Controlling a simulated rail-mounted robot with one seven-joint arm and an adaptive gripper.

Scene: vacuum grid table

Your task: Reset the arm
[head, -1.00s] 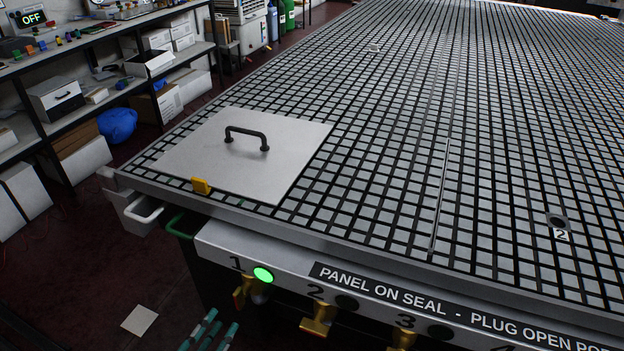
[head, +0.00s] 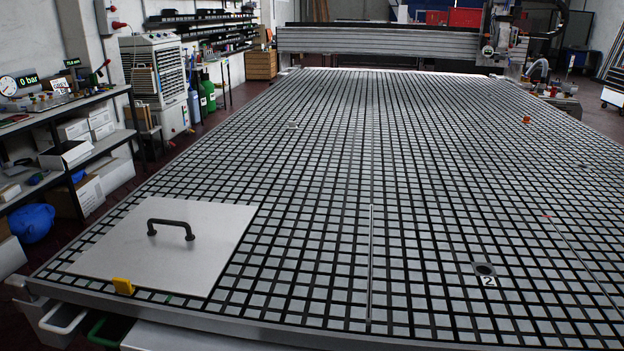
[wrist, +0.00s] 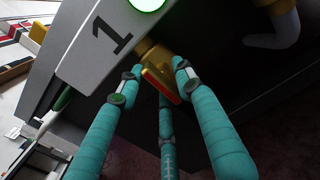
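My gripper (wrist: 157,82) shows in the wrist view with its teal, dark-banded fingers. The fingertips stand apart on either side of a brass valve handle (wrist: 158,72) with a red edge. A gap shows between the left fingertip and the handle; contact on the right side cannot be told. The handle is below the panel label 1 (wrist: 110,35) and a lit green lamp (wrist: 147,3). My gripper is out of the head view.
The grid table (head: 330,200) fills the head view. A port marked 2 (head: 484,269) is at right. Shelves (head: 75,120) line the left.

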